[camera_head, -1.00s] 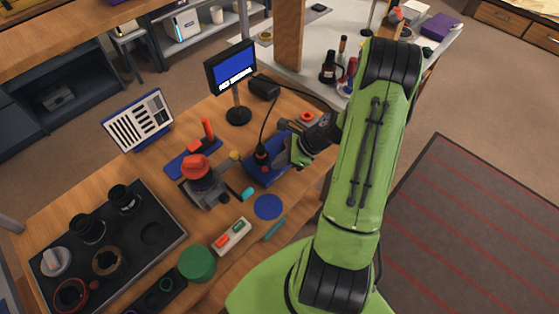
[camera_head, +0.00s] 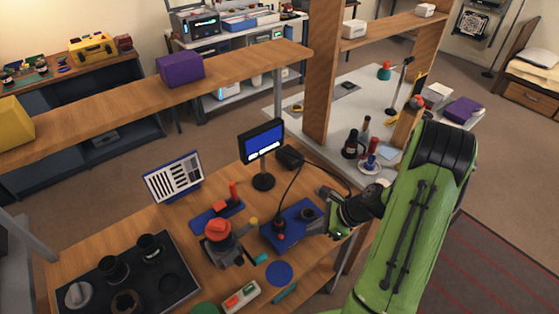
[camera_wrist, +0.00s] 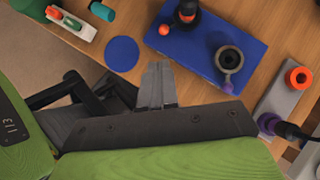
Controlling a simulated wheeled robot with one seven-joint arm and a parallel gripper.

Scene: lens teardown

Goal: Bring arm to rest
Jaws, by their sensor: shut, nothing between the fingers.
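My arm, green with dark joints, comes in from the right in the head view. My gripper (camera_head: 322,226) is at the right edge of the blue mat (camera_head: 270,238), partly hidden by its own wrist. In the wrist view, my gripper's fingers (camera_wrist: 157,72) are together and empty, pointing toward the blue mat (camera_wrist: 178,42) but apart from the things on it. On the mat are a dark round part in a grey ring holder (camera_wrist: 229,58) and a dark upright tool with an orange band (camera_wrist: 187,12).
A monitor on a stand (camera_head: 262,142), a red-topped device (camera_head: 218,230), and a black tray with lens parts (camera_head: 188,290) stand on the wooden bench. A blue disc (camera_wrist: 122,53) lies beside the mat. A wooden post (camera_head: 322,90) and shelf rise behind.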

